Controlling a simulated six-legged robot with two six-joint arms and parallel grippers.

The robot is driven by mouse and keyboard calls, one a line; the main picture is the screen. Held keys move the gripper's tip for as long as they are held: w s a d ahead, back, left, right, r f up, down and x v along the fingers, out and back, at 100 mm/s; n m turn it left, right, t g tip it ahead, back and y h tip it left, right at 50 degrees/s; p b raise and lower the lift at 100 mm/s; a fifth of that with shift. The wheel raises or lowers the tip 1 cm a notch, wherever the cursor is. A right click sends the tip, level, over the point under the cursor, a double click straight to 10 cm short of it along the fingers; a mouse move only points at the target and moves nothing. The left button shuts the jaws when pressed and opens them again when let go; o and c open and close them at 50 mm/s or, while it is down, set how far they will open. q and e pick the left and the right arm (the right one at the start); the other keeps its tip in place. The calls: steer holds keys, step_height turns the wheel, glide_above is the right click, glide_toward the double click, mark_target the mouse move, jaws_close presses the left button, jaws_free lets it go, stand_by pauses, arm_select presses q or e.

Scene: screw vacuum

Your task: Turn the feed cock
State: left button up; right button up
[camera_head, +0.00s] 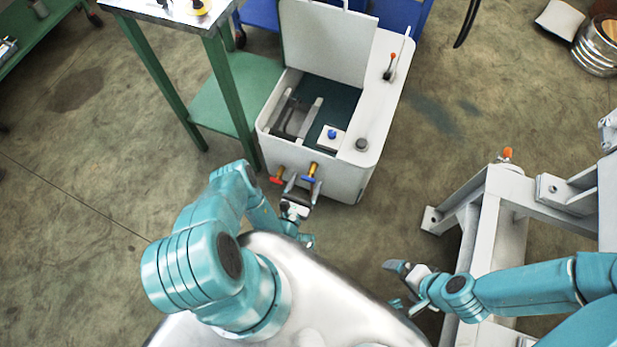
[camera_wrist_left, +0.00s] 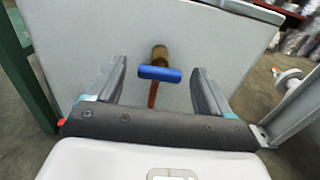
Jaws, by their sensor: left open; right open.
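A pale grey machine (camera_head: 345,182) has two brass cocks on its front wall, one with a red handle (camera_head: 276,180) and one with a blue handle (camera_head: 308,179). I cannot tell by label which is the feed cock. My left gripper (camera_head: 302,189) is open at the blue-handled cock. In the left wrist view, the blue handle (camera_wrist_left: 160,73) lies crosswise between the two spread fingers, with gaps on both sides. A brass fitting (camera_wrist_left: 160,54) shows behind it and an orange-brown stem below. My right gripper (camera_head: 397,284) is open and empty, well away from the machine.
The machine's lid (camera_head: 328,42) is raised, showing a dark tank. A green table (camera_head: 222,95) stands close to the machine's left. A white metal frame (camera_head: 500,215) stands at the right, near my right arm. Bare floor lies between frame and machine.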

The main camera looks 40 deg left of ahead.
arm_select(q)
steer(key=shift+x, duration=1.2)
steer(key=c, duration=1)
steer(key=shift+o, duration=0.2)
